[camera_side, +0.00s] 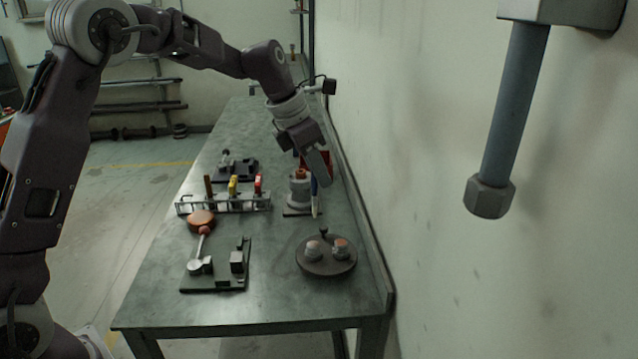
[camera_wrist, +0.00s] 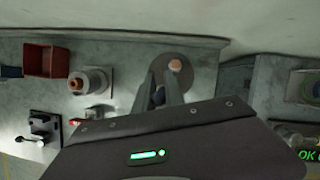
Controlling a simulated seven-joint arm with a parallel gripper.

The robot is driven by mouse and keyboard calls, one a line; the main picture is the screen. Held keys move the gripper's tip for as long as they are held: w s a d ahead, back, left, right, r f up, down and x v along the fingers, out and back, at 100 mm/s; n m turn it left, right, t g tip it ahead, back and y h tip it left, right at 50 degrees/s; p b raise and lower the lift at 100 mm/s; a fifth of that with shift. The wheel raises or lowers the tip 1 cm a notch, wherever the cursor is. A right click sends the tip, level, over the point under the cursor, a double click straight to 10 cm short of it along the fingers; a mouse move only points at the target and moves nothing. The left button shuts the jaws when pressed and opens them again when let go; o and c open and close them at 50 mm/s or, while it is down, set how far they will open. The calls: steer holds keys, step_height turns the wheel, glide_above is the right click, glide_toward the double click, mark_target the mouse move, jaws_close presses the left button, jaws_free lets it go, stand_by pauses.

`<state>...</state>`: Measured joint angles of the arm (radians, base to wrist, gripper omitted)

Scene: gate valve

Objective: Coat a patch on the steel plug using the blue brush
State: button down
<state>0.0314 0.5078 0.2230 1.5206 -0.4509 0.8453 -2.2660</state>
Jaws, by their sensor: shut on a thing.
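My gripper (camera_side: 320,172) is shut on the blue brush (camera_side: 314,188), which hangs steeply with its pale tip down. The brush is above the table, between a grey fitting and a round dark plate. On that round plate (camera_side: 316,268) stand two short plugs: a grey one (camera_side: 312,249), which looks like the steel plug, and a copper-topped one (camera_side: 341,248). In the wrist view my gripper's fingers (camera_wrist: 162,84) reach over the plate (camera_wrist: 200,82), with a dark blue bit of the brush (camera_wrist: 158,96) between them. The copper-topped plug (camera_wrist: 175,65) shows there; the grey one seems hidden.
A grey fitting with a copper top (camera_side: 299,190) stands close to the brush. A rack (camera_side: 222,203) with red, yellow and brown handles is to the left. A lever fixture (camera_side: 212,268) stands front left. A red bin (camera_wrist: 46,61) lies behind. The wall borders the table's right.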

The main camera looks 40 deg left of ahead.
mark_target(317, 194)
steer(key=shift+r, duration=0.95)
steer(key=shift+f, duration=3.9)
step_height(317, 194, up, 8)
